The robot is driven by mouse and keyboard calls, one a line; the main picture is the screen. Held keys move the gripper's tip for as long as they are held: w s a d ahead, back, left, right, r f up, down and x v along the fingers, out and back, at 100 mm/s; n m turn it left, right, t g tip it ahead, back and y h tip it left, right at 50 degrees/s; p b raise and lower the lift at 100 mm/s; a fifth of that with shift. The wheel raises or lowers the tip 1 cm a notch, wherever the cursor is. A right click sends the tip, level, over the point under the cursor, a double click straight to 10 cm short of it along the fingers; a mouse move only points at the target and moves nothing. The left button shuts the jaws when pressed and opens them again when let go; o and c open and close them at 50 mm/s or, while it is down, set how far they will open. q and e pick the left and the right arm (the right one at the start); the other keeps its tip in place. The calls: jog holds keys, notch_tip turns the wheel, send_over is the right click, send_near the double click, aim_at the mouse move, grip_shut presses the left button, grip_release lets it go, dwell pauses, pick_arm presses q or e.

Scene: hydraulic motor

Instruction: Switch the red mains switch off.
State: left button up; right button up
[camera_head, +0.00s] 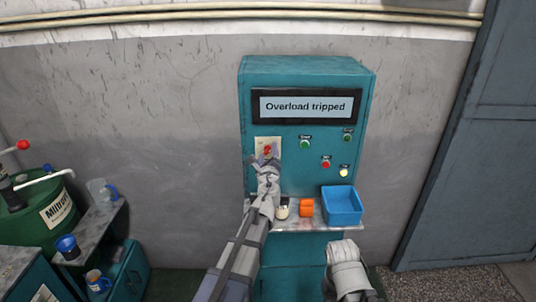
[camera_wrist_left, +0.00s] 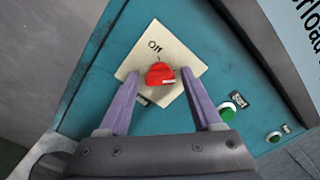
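The red mains switch (camera_head: 267,149) is a round knob on a cream plate (camera_head: 262,143) at the left of the teal cabinet's front. In the left wrist view the red knob (camera_wrist_left: 160,73) shows a pale mark at its lower right, and "Off" is printed on the plate (camera_wrist_left: 180,50) above it. My left gripper (camera_head: 268,160) is in front of the switch.
The teal cabinet (camera_head: 307,71) has a display (camera_head: 306,106) reading "Overload tripped" and green, red and yellow buttons. A shelf (camera_head: 300,225) below bears a blue bin (camera_head: 342,206), orange item (camera_head: 306,207) and small pale container (camera_head: 282,211). A green drum (camera_head: 35,222) stands left.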

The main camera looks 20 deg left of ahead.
pick_arm(q)
grip_shut()
dwell(0.3)
jog(key=n, duration=0.4)
jog(key=shift+n, duration=0.4)
jog(key=n, duration=0.9)
jog(key=shift+n, duration=2.1)
jog(key=shift+s, duration=0.1)
